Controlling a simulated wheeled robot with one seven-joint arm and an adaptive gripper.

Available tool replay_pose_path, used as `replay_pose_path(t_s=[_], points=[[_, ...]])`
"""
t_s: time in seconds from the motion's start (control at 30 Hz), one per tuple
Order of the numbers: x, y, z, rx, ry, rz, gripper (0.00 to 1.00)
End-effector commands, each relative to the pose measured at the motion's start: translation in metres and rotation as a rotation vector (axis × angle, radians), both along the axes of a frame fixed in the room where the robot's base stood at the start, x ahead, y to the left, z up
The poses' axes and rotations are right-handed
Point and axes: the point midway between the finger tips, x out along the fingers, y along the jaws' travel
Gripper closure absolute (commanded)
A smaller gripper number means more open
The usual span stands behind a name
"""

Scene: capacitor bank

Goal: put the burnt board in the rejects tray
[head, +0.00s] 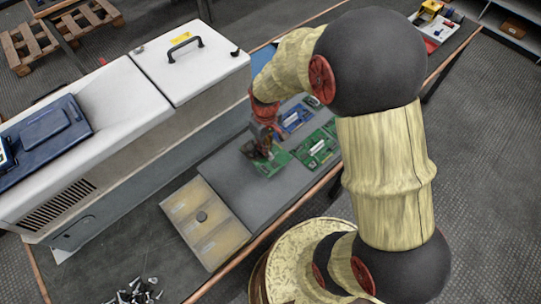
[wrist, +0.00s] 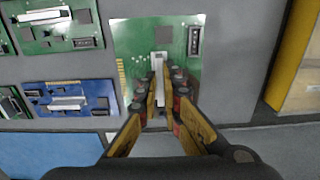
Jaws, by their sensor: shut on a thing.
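My gripper (head: 264,150) is over the grey mat and also shows in the wrist view (wrist: 159,92). It is shut on the white connector in the middle of a green board (wrist: 182,35). This board also shows in the head view (head: 271,164), partly hidden by my gripper. It appears level and at or just above the mat; I cannot tell whether it touches. Its edge has gold contacts, and a dark part sits near one corner. I cannot tell which container is the rejects tray.
Another green board (head: 316,149) and a blue board (head: 294,118) lie close by on the grey mat (head: 235,190). A tan compartment box (head: 205,225) adjoins the mat. A white machine (head: 105,100) borders the bench. A white tray (head: 437,30) stands at the far end.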

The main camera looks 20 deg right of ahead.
Motion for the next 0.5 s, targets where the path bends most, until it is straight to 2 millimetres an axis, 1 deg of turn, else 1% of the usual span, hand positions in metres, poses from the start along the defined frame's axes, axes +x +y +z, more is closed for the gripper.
replay_pose_path(t_s=[0.03,0.17,0.27,0.3,0.4,0.5], points=[[0.0,-0.004,-0.005,0.0,0.0,-0.002,1.0],[-0.001,-0.007,-0.009,0.0,0.0,-0.001,1.0],[-0.002,-0.013,-0.016,0.0,0.001,-0.002,1.0],[-0.003,-0.017,-0.021,0.0,0.001,-0.003,1.0],[-0.003,-0.015,-0.038,0.0,0.002,0.0,1.0],[-0.002,-0.014,-0.047,0.0,0.0,0.0,1.0]])
